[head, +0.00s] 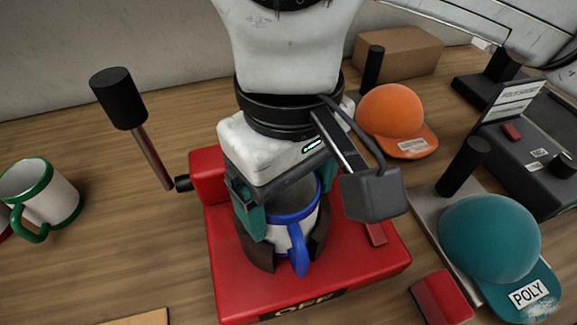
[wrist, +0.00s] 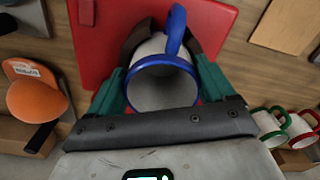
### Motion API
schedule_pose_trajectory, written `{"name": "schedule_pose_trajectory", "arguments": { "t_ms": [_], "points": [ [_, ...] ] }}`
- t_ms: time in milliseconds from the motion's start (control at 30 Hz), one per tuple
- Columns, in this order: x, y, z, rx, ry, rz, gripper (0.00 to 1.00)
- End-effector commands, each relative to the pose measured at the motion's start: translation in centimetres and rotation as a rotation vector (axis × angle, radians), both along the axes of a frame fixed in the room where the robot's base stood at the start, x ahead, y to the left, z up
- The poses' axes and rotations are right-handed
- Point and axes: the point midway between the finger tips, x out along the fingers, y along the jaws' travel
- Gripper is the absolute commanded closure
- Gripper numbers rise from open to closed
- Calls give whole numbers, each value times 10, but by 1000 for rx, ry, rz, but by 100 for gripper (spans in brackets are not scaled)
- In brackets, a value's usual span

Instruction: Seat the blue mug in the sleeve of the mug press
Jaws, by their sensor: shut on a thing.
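The blue mug (head: 299,252), white with a blue rim and blue handle, stands roughly upright in the dark, curved sleeve (head: 261,252) of the red mug press (head: 352,270). Its handle points toward the front, through the gap in the sleeve. In the wrist view I look into the open mug (wrist: 160,88), with the sleeve (wrist: 208,42) curving around it on both sides. My gripper (head: 288,203) is shut on the mug, its teal fingers on opposite sides of the body. The mug's base is hidden, so I cannot tell whether it touches the bottom.
The press lever (head: 118,98) stands raised at the left. A white mug with green trim (head: 58,198) is farther left. An orange cap (head: 391,112), a teal cap (head: 490,238) on a cap press and a dark control box (head: 525,150) crowd the right.

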Motion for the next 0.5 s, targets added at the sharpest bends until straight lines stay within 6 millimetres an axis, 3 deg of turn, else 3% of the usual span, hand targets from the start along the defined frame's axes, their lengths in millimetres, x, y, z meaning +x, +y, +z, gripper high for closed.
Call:
{"name": "schedule_pose_trajectory", "arguments": {
  "t_ms": [500],
  "points": [
    [0,0,-12,0,0,0,83]
  ]
}}
